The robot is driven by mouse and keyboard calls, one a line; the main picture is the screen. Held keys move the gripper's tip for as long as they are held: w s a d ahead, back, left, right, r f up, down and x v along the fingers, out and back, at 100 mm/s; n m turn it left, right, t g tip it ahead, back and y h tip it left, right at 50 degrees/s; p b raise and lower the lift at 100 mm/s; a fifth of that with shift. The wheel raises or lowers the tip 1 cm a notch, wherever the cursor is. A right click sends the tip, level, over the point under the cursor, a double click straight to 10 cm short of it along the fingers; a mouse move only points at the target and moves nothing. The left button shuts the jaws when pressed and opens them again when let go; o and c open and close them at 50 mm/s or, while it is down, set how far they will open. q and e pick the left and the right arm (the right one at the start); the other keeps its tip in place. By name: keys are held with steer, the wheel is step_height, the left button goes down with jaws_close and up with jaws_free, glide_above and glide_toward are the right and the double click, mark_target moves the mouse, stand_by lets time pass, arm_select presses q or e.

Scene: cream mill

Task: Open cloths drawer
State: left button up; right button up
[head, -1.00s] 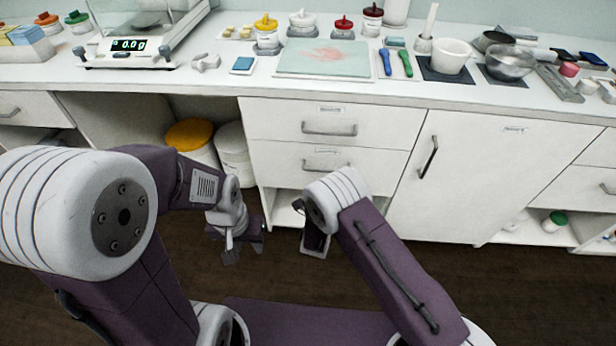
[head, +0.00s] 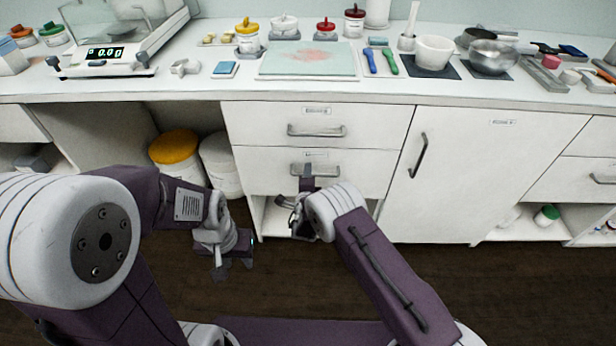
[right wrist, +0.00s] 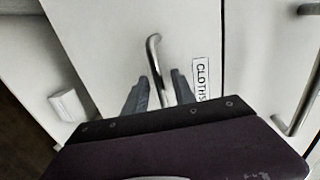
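The cloths drawer (head: 240,165) is the lower of two white drawers left of the cupboard door, and it is shut. Its label (right wrist: 201,77) reads CLOTHS in the right wrist view. Its metal bar handle (head: 328,171) also shows in the right wrist view (right wrist: 153,50). My right gripper (head: 307,175) is at this handle. In the right wrist view its two fingers (right wrist: 159,88) are apart, with the bar between them; I cannot tell whether they touch it. My left gripper (head: 233,267) hangs low, away from the drawers, its fingers apart and empty.
The upper drawer (head: 255,122) is shut above. A cupboard door (head: 455,175) stands to the right. Left of the drawers is an open bay with a yellow-lidded tub (head: 175,150) and a white tub (head: 218,160). An open shelf is below the drawers.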

jaws_close()
stand_by(1.4)
